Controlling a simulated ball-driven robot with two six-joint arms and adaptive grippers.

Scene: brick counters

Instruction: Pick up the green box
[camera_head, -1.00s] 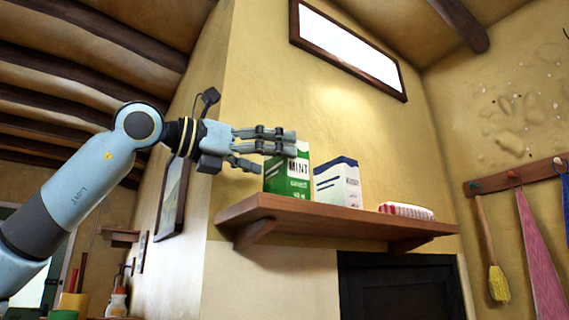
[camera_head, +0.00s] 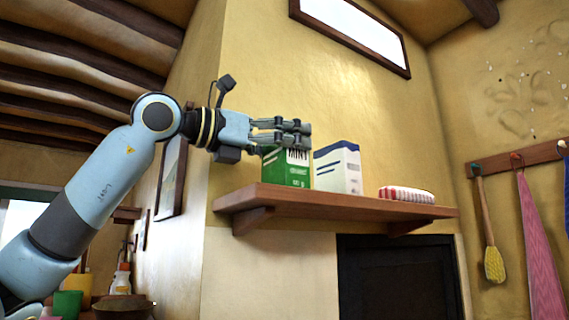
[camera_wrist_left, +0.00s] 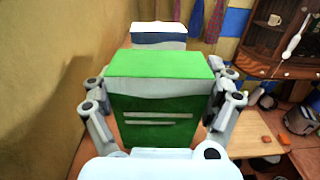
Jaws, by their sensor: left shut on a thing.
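The green box (camera_head: 287,168), with a white band lettered MINT, stands upright on the wooden wall shelf (camera_head: 340,204) near its left end. My left gripper (camera_head: 294,136) reaches it from the left, with its fingers around the upper part of the box. In the left wrist view the green box (camera_wrist_left: 157,100) fills the middle, with fingers on both of its sides. The left gripper is shut on it. The box appears to rest on the shelf or just above it; I cannot tell which. My right gripper is not in view.
A white and blue box (camera_head: 338,169) stands just right of the green box, and shows behind it in the wrist view (camera_wrist_left: 158,35). A red and white striped item (camera_head: 406,194) lies farther right. The wall is close behind. A brush (camera_head: 493,262) and cloths hang at right.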

